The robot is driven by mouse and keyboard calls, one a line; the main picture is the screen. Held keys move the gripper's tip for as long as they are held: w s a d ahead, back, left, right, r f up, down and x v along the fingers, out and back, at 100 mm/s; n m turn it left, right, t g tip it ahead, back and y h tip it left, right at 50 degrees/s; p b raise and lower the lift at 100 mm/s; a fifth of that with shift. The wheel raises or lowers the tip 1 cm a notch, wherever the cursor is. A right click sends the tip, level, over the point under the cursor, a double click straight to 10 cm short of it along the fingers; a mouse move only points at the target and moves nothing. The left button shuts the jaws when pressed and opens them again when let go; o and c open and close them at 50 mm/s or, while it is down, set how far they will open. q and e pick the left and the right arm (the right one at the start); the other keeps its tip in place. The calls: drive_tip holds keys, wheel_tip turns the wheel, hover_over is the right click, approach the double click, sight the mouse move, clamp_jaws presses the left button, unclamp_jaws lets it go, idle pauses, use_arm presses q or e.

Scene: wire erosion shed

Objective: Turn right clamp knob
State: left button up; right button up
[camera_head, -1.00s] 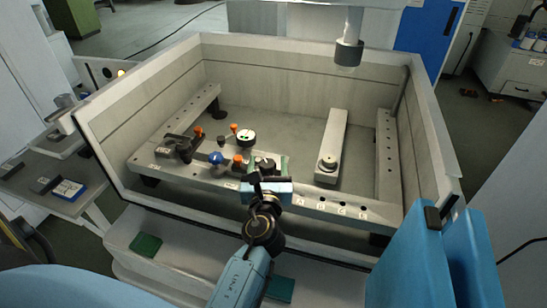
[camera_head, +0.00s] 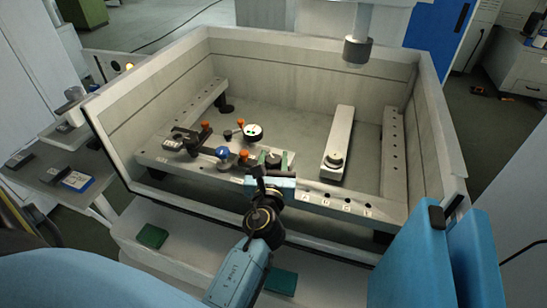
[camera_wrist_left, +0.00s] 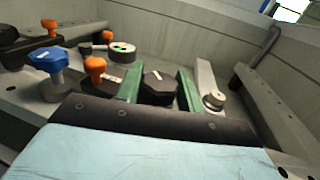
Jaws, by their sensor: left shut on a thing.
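My left gripper (camera_wrist_left: 160,90) has its two green fingers on either side of a black clamp knob (camera_wrist_left: 159,87) and is shut on it. The knob's top carries a small white mark in the left wrist view. In the head view my left gripper (camera_head: 273,161) reaches over the tank's front wall to the same knob (camera_head: 271,158), partly hidden by the wrist. A blue knob (camera_head: 222,153) on a post stands just left of it, also in the left wrist view (camera_wrist_left: 47,59). My right gripper is not in view.
An orange-topped post (camera_wrist_left: 95,68) stands close left of the gripper. A round dial-like piece (camera_head: 253,132) sits behind on the work frame. The rail to the right, with labelled holes (camera_head: 347,201), is free. The tank walls (camera_head: 440,150) surround the frame.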

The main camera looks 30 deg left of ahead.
use_arm(q)
drive_tip(key=m+t+h+p, duration=0.1)
drive_tip(key=m+h+p, duration=0.1)
drive_tip(key=h, duration=0.1)
drive_tip(key=shift+a+r, duration=0.1)
drive_tip(key=shift+r, duration=0.05)
drive_tip(key=shift+m+t+h+p, duration=0.3)
drive_tip(key=shift+m+h+p, duration=0.1)
drive_tip(key=shift+h, duration=0.2)
drive_tip(key=shift+m+h, duration=0.9)
drive_tip(key=shift+h, duration=0.3)
drive_tip(key=m+h, duration=0.2)
drive_tip(key=h, duration=0.1)
drive_tip(key=shift+f, duration=0.25)
drive_tip(key=shift+m+h+b, duration=0.95)
drive_tip(key=shift+m+h, duration=0.15)
drive_tip(key=shift+h, duration=0.8)
drive_tip(key=shift+r, duration=0.1)
drive_tip(key=o, duration=1)
drive_tip(key=shift+c, duration=0.2)
